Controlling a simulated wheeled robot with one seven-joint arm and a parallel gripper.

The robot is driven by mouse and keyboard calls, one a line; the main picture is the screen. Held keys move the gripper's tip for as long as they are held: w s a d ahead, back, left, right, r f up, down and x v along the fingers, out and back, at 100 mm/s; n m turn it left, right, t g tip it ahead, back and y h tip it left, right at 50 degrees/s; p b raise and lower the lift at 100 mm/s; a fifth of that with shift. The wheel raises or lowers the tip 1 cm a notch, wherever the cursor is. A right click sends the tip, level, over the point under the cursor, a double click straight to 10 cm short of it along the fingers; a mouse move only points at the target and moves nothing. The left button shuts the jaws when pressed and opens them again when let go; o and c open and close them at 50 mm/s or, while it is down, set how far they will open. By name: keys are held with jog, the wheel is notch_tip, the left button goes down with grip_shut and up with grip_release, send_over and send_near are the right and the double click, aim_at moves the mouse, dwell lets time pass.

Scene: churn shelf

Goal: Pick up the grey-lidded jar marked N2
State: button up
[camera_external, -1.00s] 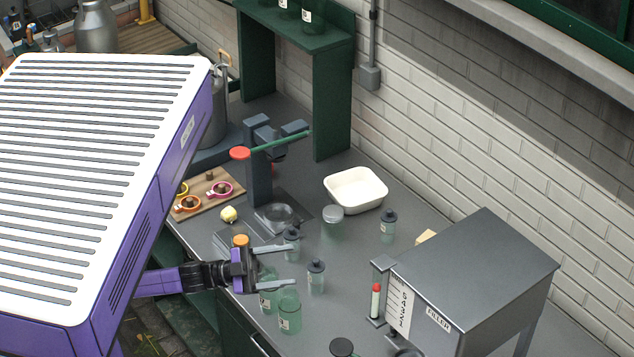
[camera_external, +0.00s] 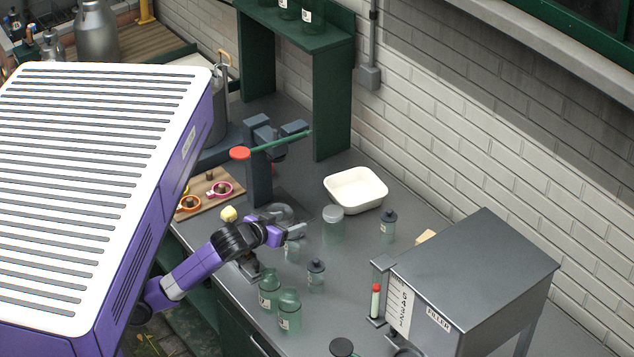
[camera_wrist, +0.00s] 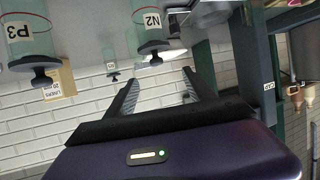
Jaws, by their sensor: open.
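The jar marked N2 (camera_wrist: 152,22) has clear green-tinted glass and a dark grey knobbed lid (camera_wrist: 153,47); it hangs upside down in the wrist view, near the top centre.
A similar jar marked P3 (camera_wrist: 20,40) stands beside it, apparently the lidded jar (camera_external: 316,277) to its right. Open green jars (camera_external: 289,313) stand in front. A pale-lidded jar (camera_external: 333,224), white tray (camera_external: 356,188), press (camera_external: 260,180) and filler box (camera_external: 470,290) are around.

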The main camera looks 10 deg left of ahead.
aim_at(298, 237)
notch_tip(298, 237, down, 6)
jog(key=shift+r, duration=0.1)
jog(key=shift+f+x, duration=0.2)
jog(key=shift+x, duration=1.15)
jog(key=shift+f+x, duration=0.2)
jog(key=shift+x, duration=1.15)
jog(key=shift+s+a, duration=0.1)
jog(key=shift+s, duration=0.05)
grip_shut()
